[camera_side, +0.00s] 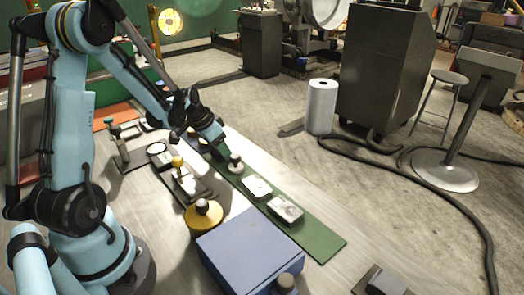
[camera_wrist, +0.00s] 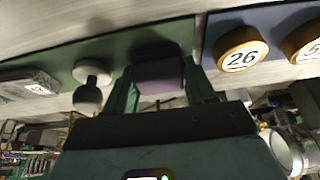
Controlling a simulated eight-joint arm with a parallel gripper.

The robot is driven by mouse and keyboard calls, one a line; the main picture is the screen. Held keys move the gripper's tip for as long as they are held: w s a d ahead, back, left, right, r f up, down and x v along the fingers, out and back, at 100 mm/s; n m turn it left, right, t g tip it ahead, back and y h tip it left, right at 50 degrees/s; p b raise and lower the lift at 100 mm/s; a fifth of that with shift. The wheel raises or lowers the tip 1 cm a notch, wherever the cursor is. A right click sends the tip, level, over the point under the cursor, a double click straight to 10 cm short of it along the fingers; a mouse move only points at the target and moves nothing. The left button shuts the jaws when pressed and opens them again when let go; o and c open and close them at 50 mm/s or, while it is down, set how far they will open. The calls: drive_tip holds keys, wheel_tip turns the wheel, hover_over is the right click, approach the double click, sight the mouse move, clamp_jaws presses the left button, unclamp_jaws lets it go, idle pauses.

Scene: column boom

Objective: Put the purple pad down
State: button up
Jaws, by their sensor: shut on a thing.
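The purple pad (camera_wrist: 158,76) is between the fingers of my gripper (camera_wrist: 158,88) in the wrist view. The gripper is shut on it. The green mat (camera_wrist: 125,45) shows behind the pad there; I cannot tell whether the pad touches it. In the side view my gripper (camera_side: 213,143) is low over the far part of the long green mat (camera_side: 318,238), and the pad cannot be made out.
A pale knobbed piece (camera_side: 235,163), a white-topped block (camera_side: 256,188) and another block (camera_side: 285,209) stand on the mat. A yellow round piece (camera_side: 203,215) and a blue box (camera_side: 245,250) are nearer. A disc marked 26 (camera_wrist: 240,50) lies on a blue strip right of the pad.

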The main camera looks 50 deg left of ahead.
drive_tip(key=shift+f, duration=0.2)
drive_tip(key=shift+f, duration=0.2)
drive_tip(key=o, duration=1.2)
drive_tip(key=shift+d+r, duration=0.1)
drive_tip(key=shift+r, duration=0.35)
drive_tip(key=v, duration=1.2)
drive_tip(key=s+d+r+t, duration=0.1)
drive_tip(key=s+d, duration=0.1)
drive_tip(key=d, duration=0.8)
drive_tip(key=s+d+r+t, duration=0.1)
drive_tip(key=d, duration=0.9)
drive_tip(key=shift+s+d+t, duration=0.15)
drive_tip(key=shift+s+t, duration=0.25)
drive_tip(key=shift+o, duration=0.2)
